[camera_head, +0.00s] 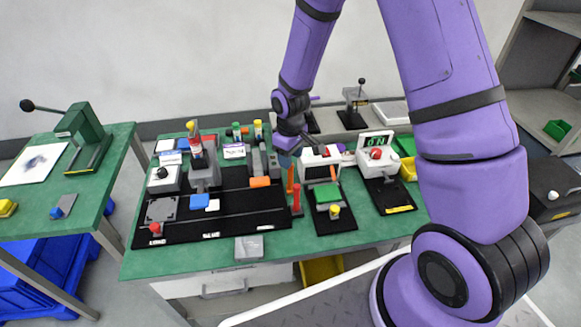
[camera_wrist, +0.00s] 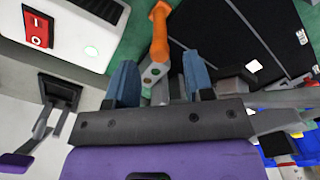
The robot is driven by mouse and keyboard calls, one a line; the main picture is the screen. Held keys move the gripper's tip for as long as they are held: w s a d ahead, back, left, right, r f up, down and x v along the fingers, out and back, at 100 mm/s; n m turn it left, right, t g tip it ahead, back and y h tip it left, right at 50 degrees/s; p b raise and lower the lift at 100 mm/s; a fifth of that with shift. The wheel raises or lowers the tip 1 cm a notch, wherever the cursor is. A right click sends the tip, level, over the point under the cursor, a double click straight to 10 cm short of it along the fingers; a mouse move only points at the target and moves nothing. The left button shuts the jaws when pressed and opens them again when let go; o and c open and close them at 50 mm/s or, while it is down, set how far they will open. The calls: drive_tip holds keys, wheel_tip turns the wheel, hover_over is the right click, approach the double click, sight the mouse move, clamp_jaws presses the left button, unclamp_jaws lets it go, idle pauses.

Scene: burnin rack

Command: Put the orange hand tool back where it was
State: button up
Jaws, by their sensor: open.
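The orange hand tool (camera_wrist: 160,36) shows in the wrist view with its orange handle pointing away and a grey metal part nearer to me. My gripper (camera_head: 285,159) is over the back middle of the green table. In the wrist view my gripper (camera_wrist: 160,84) is open, its two blue fingertips on either side of the tool's grey part, with gaps showing. The tool's lower end is partly hidden by my gripper, and I cannot tell what supports it.
A white device with a red switch (camera_wrist: 38,28) is close to the left in the wrist view. Bare green table shows at the front.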

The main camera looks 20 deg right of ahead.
wheel_tip(320, 180, up, 6)
drive_tip(key=shift+f, duration=0.15)
drive_tip(key=s+d+r+m+t, duration=0.15)
drive_tip(key=s+r, duration=0.35)
drive_tip(key=r, duration=0.6)
drive_tip(key=s+d+r+m+t, duration=0.1)
drive_tip(key=s+d+r+m, duration=0.3)
drive_tip(key=r, duration=0.6)
drive_tip(key=s+r+t, duration=0.1)
drive_tip(key=s+r, duration=0.3)
drive_tip(key=s, duration=0.5)
drive_tip(key=s+d+r+m+t, duration=0.1)
drive_tip(key=s+r, duration=0.4)
drive_tip(key=s, duration=0.4)
drive_tip(key=shift+d+r+t, duration=0.2)
drive_tip(key=shift+r+t, duration=0.1)
drive_tip(key=shift+t, duration=0.05)
